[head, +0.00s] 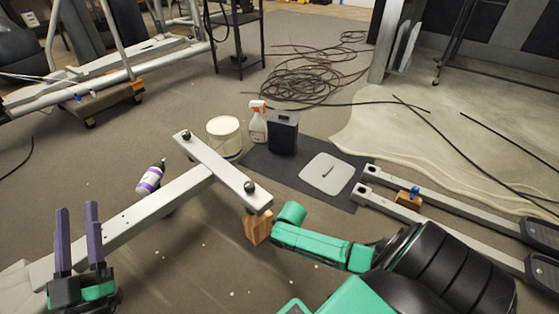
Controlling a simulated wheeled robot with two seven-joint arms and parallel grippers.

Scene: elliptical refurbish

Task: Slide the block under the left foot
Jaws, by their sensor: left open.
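A tan wooden block (257,229) stands on the floor at the near right end of the grey crossbar (222,170). Its top is partly hidden by the bar, and I cannot tell whether they touch. The crossbar has a dark round knob at each end and joins a long grey beam (135,218) that runs to the lower left. My left gripper (77,210) is at the lower left by the beam. Its two purple fingers point up, apart and empty, well away from the block. A green arm link of mine passes just right of the block. No right gripper fingers show.
A white bucket (224,137), a spray bottle (258,124), a black canister (283,132) and a grey plate (328,174) stand beyond the bar, partly on a dark mat (261,168). A purple-labelled bottle (150,178) lies left. Two rails (455,213) lie right. Cables (320,80) coil behind.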

